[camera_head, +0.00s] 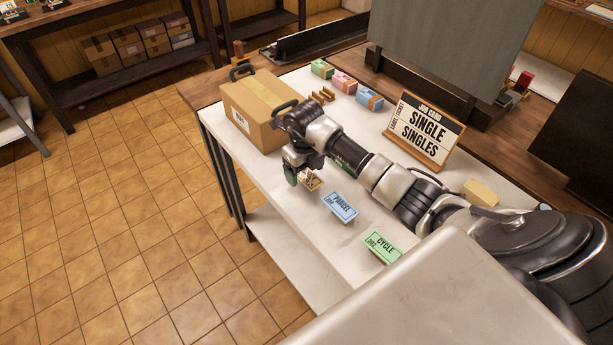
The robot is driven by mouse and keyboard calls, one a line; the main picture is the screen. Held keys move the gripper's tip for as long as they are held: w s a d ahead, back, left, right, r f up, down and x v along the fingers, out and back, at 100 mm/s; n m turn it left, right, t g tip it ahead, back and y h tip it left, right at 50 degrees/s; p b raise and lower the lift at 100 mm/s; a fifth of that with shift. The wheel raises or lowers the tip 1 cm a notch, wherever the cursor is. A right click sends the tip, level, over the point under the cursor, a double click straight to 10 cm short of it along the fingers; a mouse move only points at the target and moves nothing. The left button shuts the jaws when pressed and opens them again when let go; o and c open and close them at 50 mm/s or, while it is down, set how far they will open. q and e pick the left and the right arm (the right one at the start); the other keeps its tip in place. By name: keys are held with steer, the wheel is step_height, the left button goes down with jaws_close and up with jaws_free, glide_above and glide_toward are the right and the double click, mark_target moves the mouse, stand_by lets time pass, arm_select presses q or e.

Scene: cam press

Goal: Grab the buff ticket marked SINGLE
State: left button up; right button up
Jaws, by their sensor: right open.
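A small buff ticket (313,184) lies on the white tabletop near its front edge, partly hidden by my right gripper; its lettering cannot be read. My right gripper (302,178) is open, pointing down right over this ticket. Whether its fingers touch the ticket cannot be told. A blue ticket marked PARCEL (342,206) and a green ticket marked CYCLE (382,246) lie to the right along the same edge. A standing job card (426,130) reads SINGLE, SINGLES. My left gripper is not in view.
A cardboard box (256,108) with dark handles stands at the table's left end. Green (321,69), pink (343,82) and blue (369,99) bundles sit at the back, near a small wooden rack (323,95). A buff block (481,192) lies right of the card.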

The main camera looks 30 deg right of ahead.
steer(key=shift+f, duration=0.15)
steer(key=c, duration=1)
